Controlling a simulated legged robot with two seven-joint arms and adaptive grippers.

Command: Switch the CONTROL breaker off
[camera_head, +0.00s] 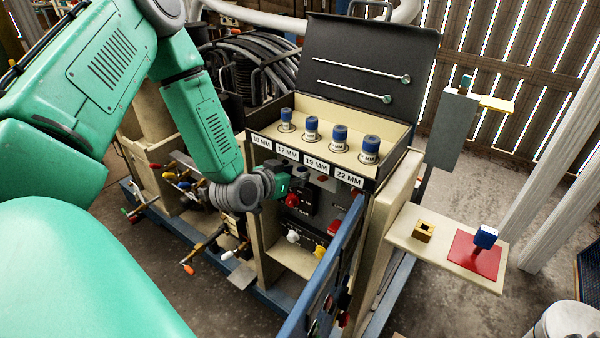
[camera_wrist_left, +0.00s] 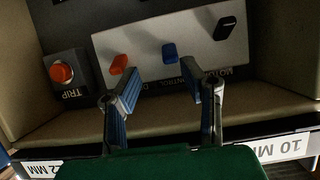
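In the left wrist view, which is upside down, a light panel (camera_wrist_left: 213,60) carries a row of three levers. The blue lever (camera_wrist_left: 170,52) is in the middle, near the partly hidden word CONTROL. An orange-red lever (camera_wrist_left: 119,63) is on its left, and a black lever (camera_wrist_left: 224,27) near the word MOTOR is on its right. My left gripper (camera_wrist_left: 160,80) is open and empty. Its fingers point at the panel, with the blue lever ahead between the tips.
A red TRIP button (camera_wrist_left: 62,73) sits beside the panel. A blue door (camera_head: 335,265) stands open at the cabinet's front. Above is an open socket case (camera_head: 375,55) with several sockets. A shelf (camera_head: 400,238) at the right holds a red mat (camera_head: 462,262) and a blue block (camera_head: 486,236).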

